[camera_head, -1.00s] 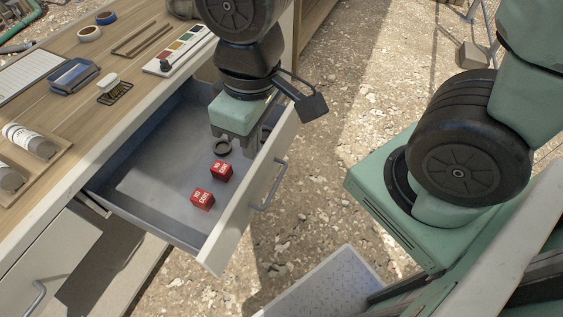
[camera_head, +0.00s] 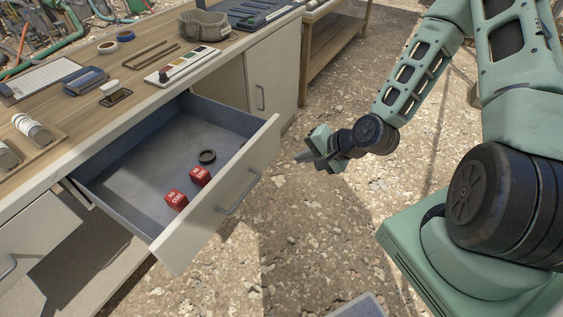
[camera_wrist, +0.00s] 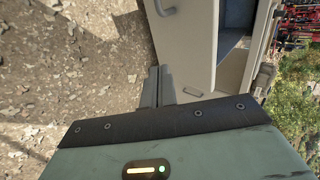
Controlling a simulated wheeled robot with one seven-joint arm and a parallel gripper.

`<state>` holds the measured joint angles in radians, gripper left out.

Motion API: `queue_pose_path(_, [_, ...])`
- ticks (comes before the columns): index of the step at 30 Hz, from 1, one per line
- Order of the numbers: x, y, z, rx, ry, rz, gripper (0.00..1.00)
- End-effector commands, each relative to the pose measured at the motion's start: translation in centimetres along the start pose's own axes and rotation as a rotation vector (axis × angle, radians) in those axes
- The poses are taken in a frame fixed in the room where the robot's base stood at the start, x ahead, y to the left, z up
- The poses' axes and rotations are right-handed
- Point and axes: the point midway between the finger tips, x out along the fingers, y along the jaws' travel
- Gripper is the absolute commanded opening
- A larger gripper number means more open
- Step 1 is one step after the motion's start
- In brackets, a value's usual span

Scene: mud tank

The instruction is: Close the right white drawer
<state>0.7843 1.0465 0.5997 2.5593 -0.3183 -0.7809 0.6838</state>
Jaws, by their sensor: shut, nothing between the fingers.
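The white drawer (camera_head: 222,195) stands pulled out from the workbench, with its front panel facing right and a grey bar handle (camera_head: 239,192) on it. Inside lie two red cubes (camera_head: 175,199) and a dark ring (camera_head: 207,156). My gripper (camera_head: 300,158) is outside the drawer, to the right of its front panel and apart from it, pointing left. It is shut and empty. In the wrist view my closed fingers (camera_wrist: 156,86) point toward a pale cabinet or drawer front (camera_wrist: 188,45) with a handle at the top.
The wooden bench top (camera_head: 135,75) holds tape rolls, a brush, a paint set and a tool belt (camera_head: 204,28). A closed cabinet door (camera_head: 268,85) is behind the drawer. Gravel ground (camera_head: 330,220) in front of the drawer is clear.

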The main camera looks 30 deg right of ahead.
Motion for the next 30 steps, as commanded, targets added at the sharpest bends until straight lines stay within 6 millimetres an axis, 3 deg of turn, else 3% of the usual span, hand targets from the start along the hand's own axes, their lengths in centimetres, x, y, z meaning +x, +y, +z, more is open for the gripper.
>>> queue_pose_path(8, [3.0,0.2,-0.2,0.008,0.006,-0.008,0.0])
queue_pose_path(30, [5.0,0.1,-0.6,0.008,0.008,-0.013,0.0])
